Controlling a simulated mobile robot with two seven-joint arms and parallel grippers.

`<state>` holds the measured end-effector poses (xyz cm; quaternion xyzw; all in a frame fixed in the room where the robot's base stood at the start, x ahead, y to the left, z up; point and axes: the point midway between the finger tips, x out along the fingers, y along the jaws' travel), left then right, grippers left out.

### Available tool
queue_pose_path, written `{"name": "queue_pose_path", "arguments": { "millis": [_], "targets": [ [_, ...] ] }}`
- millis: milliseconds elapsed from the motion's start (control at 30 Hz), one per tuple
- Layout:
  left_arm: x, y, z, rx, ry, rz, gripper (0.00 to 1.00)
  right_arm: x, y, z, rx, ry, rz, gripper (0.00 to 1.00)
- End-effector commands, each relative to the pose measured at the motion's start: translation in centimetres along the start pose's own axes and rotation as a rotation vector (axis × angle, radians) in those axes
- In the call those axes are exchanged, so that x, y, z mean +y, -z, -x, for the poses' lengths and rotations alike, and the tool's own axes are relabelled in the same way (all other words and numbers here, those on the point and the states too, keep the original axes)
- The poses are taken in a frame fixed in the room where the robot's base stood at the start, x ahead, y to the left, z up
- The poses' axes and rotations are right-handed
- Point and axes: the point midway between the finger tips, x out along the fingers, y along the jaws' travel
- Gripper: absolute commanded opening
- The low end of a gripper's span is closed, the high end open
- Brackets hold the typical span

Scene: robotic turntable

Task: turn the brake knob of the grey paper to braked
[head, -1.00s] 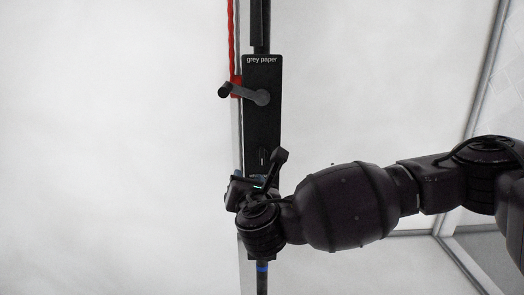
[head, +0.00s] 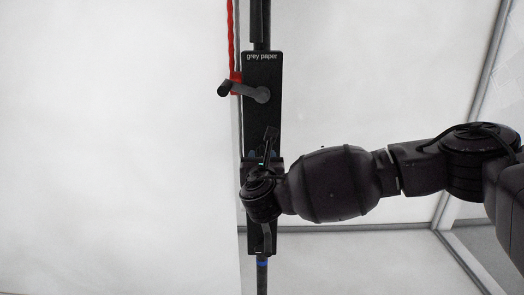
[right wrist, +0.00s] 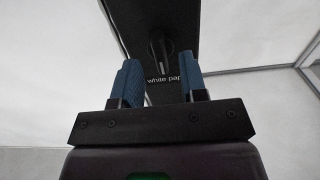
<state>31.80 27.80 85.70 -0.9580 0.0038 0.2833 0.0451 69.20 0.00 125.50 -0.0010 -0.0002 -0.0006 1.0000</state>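The black panel (head: 262,72) is lettered "grey paper" at its top and carries a crank handle (head: 243,91). In the head view my right gripper (head: 263,156) is over the panel below this crank and hides the knob there. In the right wrist view a dark round knob (right wrist: 160,46) with a light pointer line sits just above the lettering "white pap". The blue fingers of my right gripper (right wrist: 160,82) are open, one either side of this lettering, with the knob beyond their tips. No contact shows. My left gripper is not in view.
A red cord (head: 231,45) hangs beside the panel's upper left. A dark pole (head: 261,25) runs above the panel. A pale sheet or wall (head: 115,150) fills the left. Metal frame bars (head: 472,100) stand at the right.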

Motion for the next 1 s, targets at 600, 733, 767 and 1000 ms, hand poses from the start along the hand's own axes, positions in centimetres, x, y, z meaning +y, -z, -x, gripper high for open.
{"name": "queue_pose_path", "arguments": {
  "millis": [600,733,767,1000],
  "targets": [
    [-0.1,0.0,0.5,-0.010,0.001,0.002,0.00,0.0,0.0,-3.4,0.001,-0.001,-0.002,0.39],
    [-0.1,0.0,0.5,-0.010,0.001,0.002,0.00,0.0,0.0,-3.4,0.001,-0.001,-0.002,0.33],
    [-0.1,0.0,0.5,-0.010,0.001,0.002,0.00,0.0,0.0,-3.4,0.000,-0.001,-0.002,0.29],
    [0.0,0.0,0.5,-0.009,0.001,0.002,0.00,0.0,0.0,-3.4,0.001,-0.001,-0.004,0.08]
  ]
}}
